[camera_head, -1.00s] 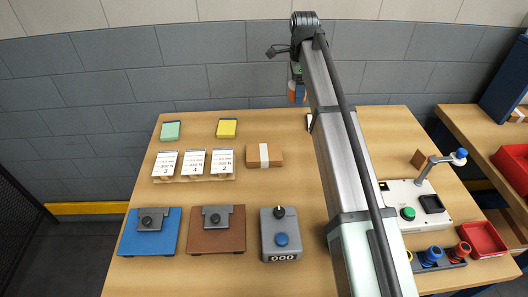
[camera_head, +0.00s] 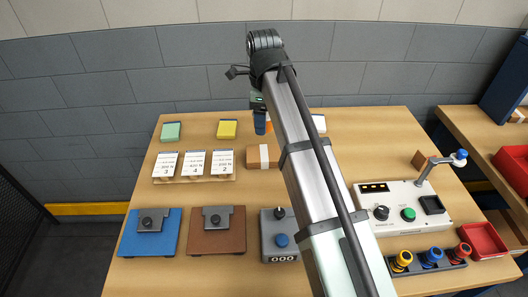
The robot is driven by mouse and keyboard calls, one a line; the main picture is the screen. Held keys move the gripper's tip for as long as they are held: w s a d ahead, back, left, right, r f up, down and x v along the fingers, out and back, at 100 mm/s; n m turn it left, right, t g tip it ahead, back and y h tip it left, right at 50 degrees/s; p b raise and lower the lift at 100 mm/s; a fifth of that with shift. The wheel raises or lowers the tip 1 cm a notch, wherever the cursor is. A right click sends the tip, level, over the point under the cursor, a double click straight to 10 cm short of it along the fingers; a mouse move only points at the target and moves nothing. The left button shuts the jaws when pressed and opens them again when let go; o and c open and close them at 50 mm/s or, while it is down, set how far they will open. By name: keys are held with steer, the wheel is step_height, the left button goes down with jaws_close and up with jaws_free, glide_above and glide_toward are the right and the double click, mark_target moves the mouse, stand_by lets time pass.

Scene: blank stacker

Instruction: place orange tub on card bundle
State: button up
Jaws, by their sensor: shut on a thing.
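My gripper (camera_head: 261,126) hangs at the far end of my arm, over the back middle of the table. A blue finger shows on its near side. It is shut on the orange tub (camera_head: 269,127), of which only a narrow orange strip shows beside the finger; the arm and gripper hide the rest. The card bundle (camera_head: 254,157), a brown block with a white band, lies on the table just below the gripper in the picture. Its right end is close to my arm's outline. The tub appears above and behind the bundle; I cannot tell the exact height.
Green (camera_head: 171,132) and yellow (camera_head: 227,129) pads lie at the back left. Several white cards (camera_head: 194,163) stand on a wooden rack left of the bundle. A grey counter box (camera_head: 281,240) stands in front. A white console (camera_head: 410,205) is at the right. My arm hides the table's middle.

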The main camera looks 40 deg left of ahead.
mark_target(264, 153)
steer(key=shift+f, duration=4.95)
steer(key=shift+f, duration=0.2)
steer(key=o, duration=1.1)
steer(key=shift+r, duration=0.15)
step_height(264, 153, up, 12)
steer(key=shift+r, duration=0.1)
